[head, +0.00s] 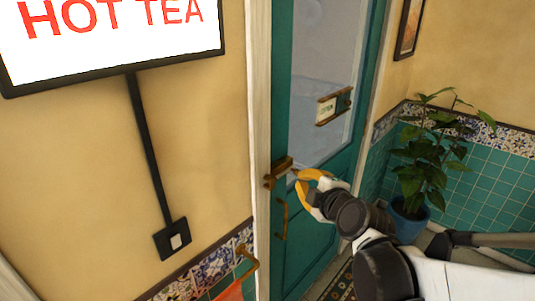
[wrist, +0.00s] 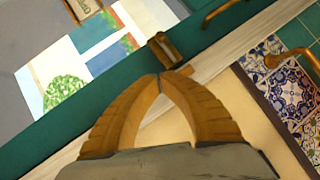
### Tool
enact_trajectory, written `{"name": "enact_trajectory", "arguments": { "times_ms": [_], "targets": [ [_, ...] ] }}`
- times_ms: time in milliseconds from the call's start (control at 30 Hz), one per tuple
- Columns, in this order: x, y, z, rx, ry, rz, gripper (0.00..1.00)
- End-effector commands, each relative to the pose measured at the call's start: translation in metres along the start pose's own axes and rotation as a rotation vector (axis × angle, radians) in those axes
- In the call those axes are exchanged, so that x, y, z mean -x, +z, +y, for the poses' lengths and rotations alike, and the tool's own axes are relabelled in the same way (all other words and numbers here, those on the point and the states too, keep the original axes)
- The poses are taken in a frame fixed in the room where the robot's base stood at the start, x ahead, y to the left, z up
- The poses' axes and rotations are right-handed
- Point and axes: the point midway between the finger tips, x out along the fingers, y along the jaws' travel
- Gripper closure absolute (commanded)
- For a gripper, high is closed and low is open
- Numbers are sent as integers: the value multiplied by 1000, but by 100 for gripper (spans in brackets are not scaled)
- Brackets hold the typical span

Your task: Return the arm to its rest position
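My gripper (head: 297,176) has orange-yellow fingers and is in front of the teal door's left edge in the head view. In the wrist view its two ribbed fingers (wrist: 159,79) come together at the tips, with nothing visible held between them. A brass latch (head: 280,171) on the door is right beside the fingertips; it also shows just beyond the tips in the wrist view (wrist: 165,50). I cannot tell whether the tips touch it. My arm reaches in from the lower right of the head view. The door (head: 312,252) looks shut against its frame.
A curved brass handle (head: 281,219) is below the latch. A potted plant (head: 408,222) stands right of the door, close to my arm. A brass hook (head: 250,259) with orange cloth (head: 231,291) is on the left wall, below a switch (head: 174,240) and a HOT TEA sign (head: 115,45).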

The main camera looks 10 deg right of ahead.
Motion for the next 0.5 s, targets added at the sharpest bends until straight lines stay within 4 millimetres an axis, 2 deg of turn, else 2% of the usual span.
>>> {"name": "enact_trajectory", "arguments": {
  "times_ms": [167, 267, 367, 500],
  "targets": [
    [0, 0, -1, -6, -3, 0, 100],
    [5, -3, -12, -66, -34, 1, 100],
    [17, -7, -36, -212, -107, -12, 100],
    [49, -7, -86, -521, -248, -106, 100]
  ]
}}
